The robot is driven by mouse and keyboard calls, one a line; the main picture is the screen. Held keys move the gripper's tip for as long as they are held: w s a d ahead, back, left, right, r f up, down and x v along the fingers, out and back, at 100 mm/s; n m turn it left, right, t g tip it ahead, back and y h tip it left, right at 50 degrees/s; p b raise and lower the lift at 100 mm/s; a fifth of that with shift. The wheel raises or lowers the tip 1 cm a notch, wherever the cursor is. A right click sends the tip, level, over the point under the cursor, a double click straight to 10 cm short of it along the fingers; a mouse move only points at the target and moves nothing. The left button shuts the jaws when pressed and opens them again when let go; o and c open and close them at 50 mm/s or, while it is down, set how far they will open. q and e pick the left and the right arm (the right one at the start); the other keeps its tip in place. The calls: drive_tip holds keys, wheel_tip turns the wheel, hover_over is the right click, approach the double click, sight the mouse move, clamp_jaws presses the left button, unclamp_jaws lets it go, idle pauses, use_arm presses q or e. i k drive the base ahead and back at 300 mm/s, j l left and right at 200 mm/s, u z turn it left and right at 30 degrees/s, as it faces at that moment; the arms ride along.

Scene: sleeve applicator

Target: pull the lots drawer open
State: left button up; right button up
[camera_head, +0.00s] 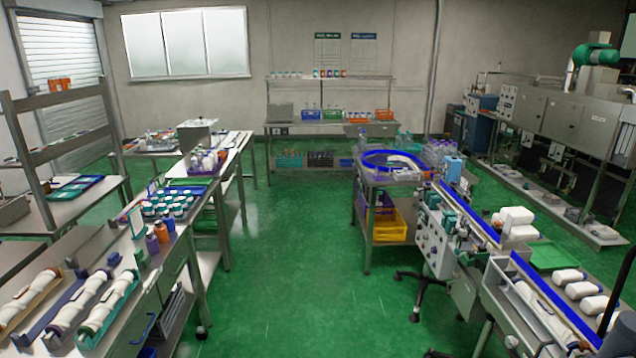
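A steel bench (118,262) runs along my left. Its front side shows grey drawer-like panels (172,278), seen at a steep angle and looking flush with the bench. A blue bar-shaped handle (148,327) shows low on the near part of that front. I cannot read any label that marks one as the lots drawer. Neither of my grippers shows in the view.
White cylinders lie in coloured cradles (112,312) on the near left bench, with several small jars (168,203) behind. The green floor aisle (285,265) is clear. A conveyor machine (440,235) and a dark wheeled base (416,290) stand right.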

sight(352, 131)
drive_tip(key=i, duration=8.75)
drive_tip(key=i+l+z, duration=0.15)
drive_tip(key=i, duration=0.75)
drive_tip(key=i+l+z, duration=0.15)
drive_tip(key=i, duration=0.75)
